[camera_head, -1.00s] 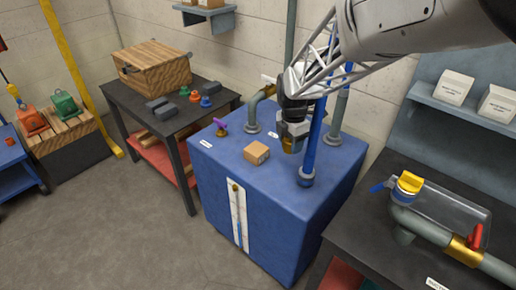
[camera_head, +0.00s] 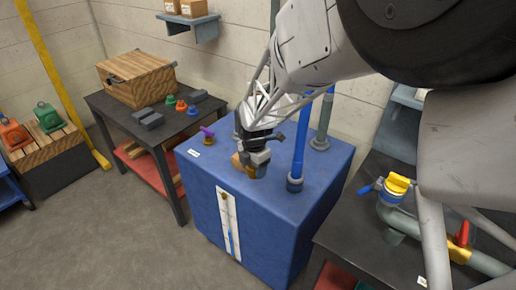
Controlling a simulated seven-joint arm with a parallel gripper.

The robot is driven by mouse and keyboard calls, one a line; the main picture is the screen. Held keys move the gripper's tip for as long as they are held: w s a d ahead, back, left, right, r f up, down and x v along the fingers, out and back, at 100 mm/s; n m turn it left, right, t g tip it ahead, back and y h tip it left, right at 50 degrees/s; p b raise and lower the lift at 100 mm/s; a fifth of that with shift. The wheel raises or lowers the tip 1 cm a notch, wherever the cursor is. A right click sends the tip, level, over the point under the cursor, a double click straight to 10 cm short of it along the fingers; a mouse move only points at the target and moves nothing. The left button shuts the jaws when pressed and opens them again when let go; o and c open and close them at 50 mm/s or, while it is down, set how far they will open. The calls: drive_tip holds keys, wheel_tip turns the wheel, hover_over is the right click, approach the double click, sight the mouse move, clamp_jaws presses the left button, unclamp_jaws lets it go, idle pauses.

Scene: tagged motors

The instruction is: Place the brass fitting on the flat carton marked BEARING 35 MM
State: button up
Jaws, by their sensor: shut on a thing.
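My gripper (camera_head: 256,163) points down over the blue cabinet top, shut on a small brass fitting (camera_head: 258,172) that shows below its fingers. A small brown carton (camera_head: 236,160) lies on the cabinet top just behind and to the left of my gripper, which hides most of it. No marking can be read on it. I cannot tell whether the fitting is touching the carton or apart from it.
A blue upright pipe (camera_head: 300,145) stands close to the right of my gripper. A purple-handled valve (camera_head: 208,134) is at the cabinet's back left. The front of the blue cabinet top (camera_head: 240,187) is clear. A dark table (camera_head: 155,125) stands to the left.

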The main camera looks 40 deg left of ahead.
drive_tip(key=shift+a, duration=0.1)
drive_tip(key=w+a, duration=0.3)
drive_tip(key=a, duration=0.1)
drive_tip(key=w+a+f, duration=0.1)
drive_tip(key=w+a, duration=0.2)
drive_tip(key=a, duration=0.1)
drive_tip(key=w+a, duration=0.3)
drive_tip(key=a, duration=0.1)
drive_tip(key=shift+w+a+f, duration=0.2)
drive_tip(key=shift+w+a, duration=0.1)
drive_tip(key=shift+w, duration=0.1)
idle(0.5)
drive_tip(key=shift+f, duration=1.8)
drive_tip(key=shift+f, duration=0.15)
drive_tip(key=o, duration=1.2)
